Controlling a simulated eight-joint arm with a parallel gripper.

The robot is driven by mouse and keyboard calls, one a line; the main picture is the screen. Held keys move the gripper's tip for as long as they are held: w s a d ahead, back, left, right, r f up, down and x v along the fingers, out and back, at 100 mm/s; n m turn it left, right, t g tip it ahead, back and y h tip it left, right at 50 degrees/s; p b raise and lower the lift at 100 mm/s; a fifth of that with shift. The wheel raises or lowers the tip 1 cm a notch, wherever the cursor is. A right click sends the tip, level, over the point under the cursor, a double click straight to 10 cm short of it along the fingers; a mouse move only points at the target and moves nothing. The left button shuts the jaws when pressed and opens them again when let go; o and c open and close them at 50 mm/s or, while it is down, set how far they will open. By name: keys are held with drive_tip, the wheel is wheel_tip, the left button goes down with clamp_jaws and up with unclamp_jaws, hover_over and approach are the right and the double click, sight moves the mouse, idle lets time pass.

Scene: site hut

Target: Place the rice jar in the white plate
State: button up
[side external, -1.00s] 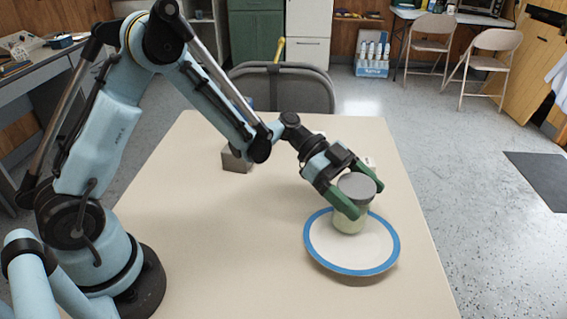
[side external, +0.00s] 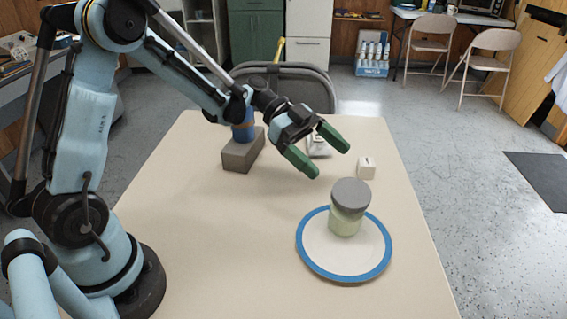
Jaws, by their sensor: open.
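The rice jar (side external: 346,222), a clear jar with pale contents and a grey lid, stands upright on the white plate (side external: 322,256). The plate has a blue rim and lies flat on the table; the jar is towards its back right part. My gripper (side external: 328,158) is open and empty. Its green fingers are above the table, behind and to the left of the jar, apart from it.
A grey-brown block (side external: 238,156) with a blue item (side external: 243,132) at it is behind my wrist. A small white cube (side external: 366,168) stands right of my gripper. A small pale object (side external: 319,147) is partly hidden behind the fingers. The table (side external: 210,235) is clear at front left.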

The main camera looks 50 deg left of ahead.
drive_tip(key=s+a+r+n+t+y, duration=0.1)
drive_tip(key=s+a+n+t+y, duration=0.4)
drive_tip(key=s+n+y, duration=0.7)
drive_tip(key=shift+a+r+n+y, duration=0.3)
drive_tip(key=shift+a+n+y, duration=0.4)
drive_tip(key=shift+a+n, duration=1.1)
drive_tip(key=shift+s+d+n, duration=0.1)
drive_tip(key=shift+d+n, duration=0.3)
drive_tip(key=shift+d, duration=0.05)
